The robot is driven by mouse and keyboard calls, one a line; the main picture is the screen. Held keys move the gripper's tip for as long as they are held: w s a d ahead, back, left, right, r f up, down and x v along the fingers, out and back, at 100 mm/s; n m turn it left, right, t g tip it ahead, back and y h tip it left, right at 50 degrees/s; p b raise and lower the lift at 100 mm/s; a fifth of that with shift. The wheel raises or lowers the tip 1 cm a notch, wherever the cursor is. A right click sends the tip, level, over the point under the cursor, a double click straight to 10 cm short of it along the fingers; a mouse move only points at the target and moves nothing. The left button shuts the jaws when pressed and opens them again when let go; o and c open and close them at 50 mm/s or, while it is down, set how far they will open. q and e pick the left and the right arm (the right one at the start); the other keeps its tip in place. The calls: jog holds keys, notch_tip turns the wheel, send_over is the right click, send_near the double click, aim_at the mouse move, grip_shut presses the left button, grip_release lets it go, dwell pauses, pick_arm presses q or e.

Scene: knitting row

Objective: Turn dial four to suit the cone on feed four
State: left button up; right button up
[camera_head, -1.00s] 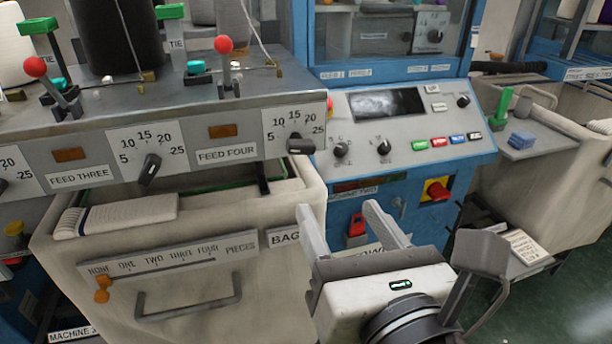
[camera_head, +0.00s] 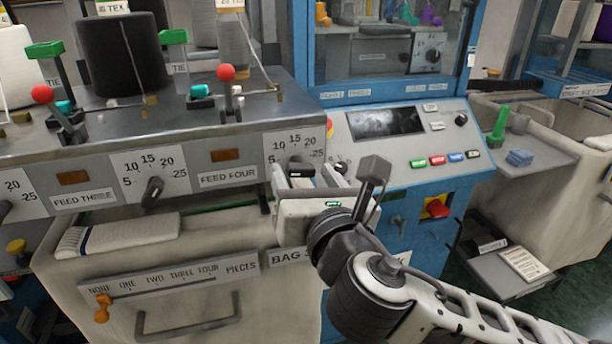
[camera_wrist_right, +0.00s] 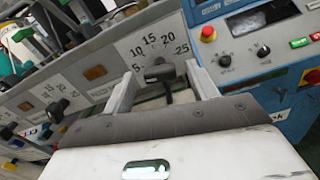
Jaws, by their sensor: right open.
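Dial four is a black knob (camera_head: 301,169) on a white scale plate marked 5 to 25, at the right end of the grey panel, right of the FEED FOUR label (camera_head: 228,176). My right gripper (camera_head: 308,178) is open in front of it. In the right wrist view the knob (camera_wrist_right: 159,72) shows between the two spread fingers (camera_wrist_right: 160,78). I cannot tell whether the tips reach around it or where it points. A grey cone (camera_head: 238,40) with a small tag stands behind the panel at the right. The tag's number is hard to read. My left gripper is out of view.
A second dial (camera_head: 152,191) sits left of the FEED FOUR label. Red-balled levers (camera_head: 226,73) stand on the ledge above. A fabric bin (camera_head: 230,300) with a handle is below. A blue control console (camera_head: 400,150) with buttons stands close on the right.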

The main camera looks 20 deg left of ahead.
jog(key=c, duration=1)
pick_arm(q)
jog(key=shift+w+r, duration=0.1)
pick_arm(e)
jog(key=shift+m, duration=0.4)
jog(key=m, duration=0.3)
jog(key=shift+p, duration=0.4)
pick_arm(q)
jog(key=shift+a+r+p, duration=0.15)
jog(key=shift+p, duration=0.2)
pick_arm(e)
jog(key=shift+f+m, duration=0.1)
jog(key=shift+m, duration=1.9)
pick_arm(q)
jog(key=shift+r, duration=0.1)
pick_arm(e)
jog(key=o, duration=1)
